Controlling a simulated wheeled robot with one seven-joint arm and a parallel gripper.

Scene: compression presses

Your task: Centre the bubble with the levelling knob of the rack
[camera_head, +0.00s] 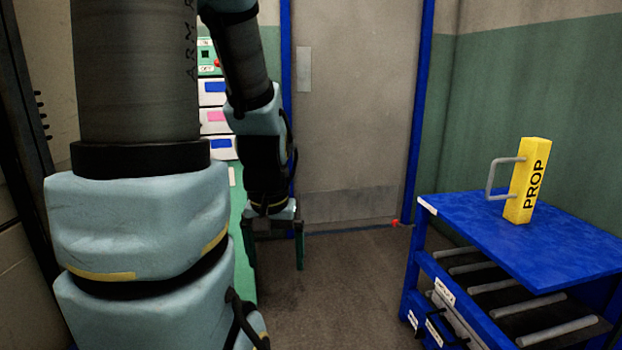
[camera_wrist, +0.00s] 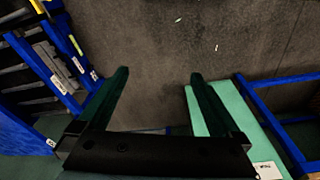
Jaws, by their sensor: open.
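The blue rack (camera_head: 465,224) stands at the right in the head view, with grey rollers under its top and white labels on its lower parts. In the wrist view the blue rack (camera_wrist: 42,70) is at the left edge, with labels and a small yellow-green strip (camera_wrist: 76,45) that I cannot identify. A small red piece (camera_head: 395,223) shows at the rack's left side; I cannot tell if it is the levelling knob. I cannot make out the bubble. My gripper (camera_head: 274,262) points down, left of the rack and apart from it. Its fingers (camera_wrist: 160,74) are open with nothing between them.
A yellow block marked PROP (camera_head: 528,182) with a grey handle stands on the rack top. A green cabinet (camera_head: 236,240) with drawers stands at the left, partly behind my arm. A grey door (camera_head: 355,110) in a blue frame is behind. The floor (camera_head: 345,270) between is clear.

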